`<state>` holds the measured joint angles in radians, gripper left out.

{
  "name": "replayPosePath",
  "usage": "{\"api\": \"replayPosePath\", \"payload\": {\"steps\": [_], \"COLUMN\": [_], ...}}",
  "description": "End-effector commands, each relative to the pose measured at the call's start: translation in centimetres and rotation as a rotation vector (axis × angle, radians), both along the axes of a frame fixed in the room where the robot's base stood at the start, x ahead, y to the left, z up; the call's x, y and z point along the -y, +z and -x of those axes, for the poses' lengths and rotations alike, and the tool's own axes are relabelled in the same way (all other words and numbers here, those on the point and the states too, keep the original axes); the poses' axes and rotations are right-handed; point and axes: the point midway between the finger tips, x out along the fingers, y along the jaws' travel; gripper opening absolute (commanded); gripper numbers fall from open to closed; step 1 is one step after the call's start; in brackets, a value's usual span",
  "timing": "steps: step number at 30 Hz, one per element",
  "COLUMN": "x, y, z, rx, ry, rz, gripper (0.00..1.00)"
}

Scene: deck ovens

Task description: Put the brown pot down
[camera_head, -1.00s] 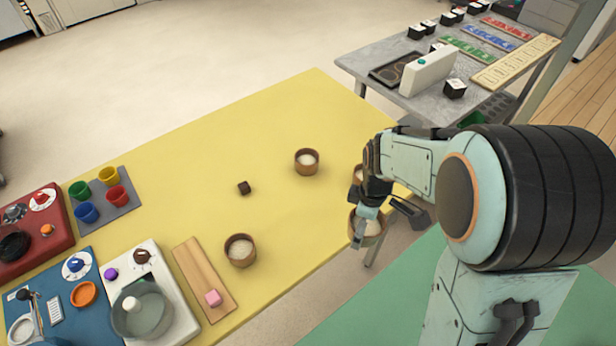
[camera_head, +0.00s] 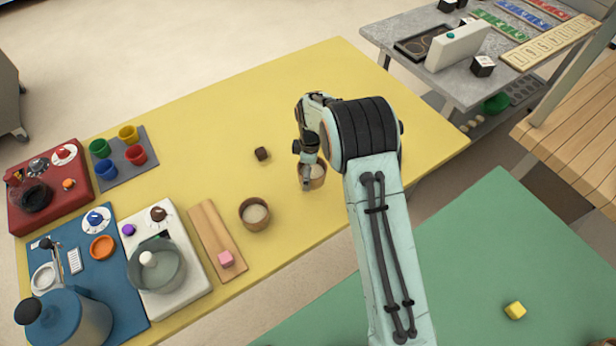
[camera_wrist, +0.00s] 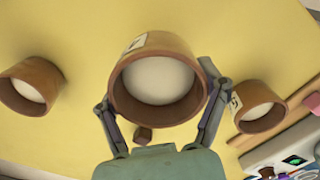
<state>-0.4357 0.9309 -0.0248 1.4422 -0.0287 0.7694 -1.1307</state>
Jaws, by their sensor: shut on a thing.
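My gripper (camera_head: 307,178) is shut on a brown pot (camera_head: 318,182) with pale contents, over the yellow table (camera_head: 370,100). In the wrist view the held pot (camera_wrist: 165,47) sits between both fingers of my gripper (camera_wrist: 160,100), its open top facing the camera and a small white label on its wall. I cannot tell whether its base touches the table. A second brown pot (camera_head: 254,226) stands to the lower left in the head view. The wrist view shows one similar pot on the left (camera_wrist: 42,68) and one on the right (camera_wrist: 264,90). My arm hides part of the table.
A small dark brown cube (camera_head: 261,154) lies near the held pot. A wooden board (camera_head: 208,225) with a pink cube (camera_head: 226,259) lies to the left. Coloured cups stand on a grey mat (camera_head: 119,174) farther left. Bare yellow table lies behind my gripper.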

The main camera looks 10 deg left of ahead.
Motion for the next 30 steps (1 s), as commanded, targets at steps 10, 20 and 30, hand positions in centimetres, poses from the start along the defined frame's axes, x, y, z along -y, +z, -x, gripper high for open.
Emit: {"api": "replayPosePath", "payload": {"steps": [10, 20, 30], "x": [-0.4, -0.4, -0.4], "y": [-3.9, -4.2, -4.4], "z": [-0.9, -0.9, -0.9], "rx": [-0.001, 0.001, 0.001], "ry": [0.0, 0.0, 0.0], "rz": [0.0, 0.0, 0.0], "gripper": [0.32, 0.32, 0.99]}}
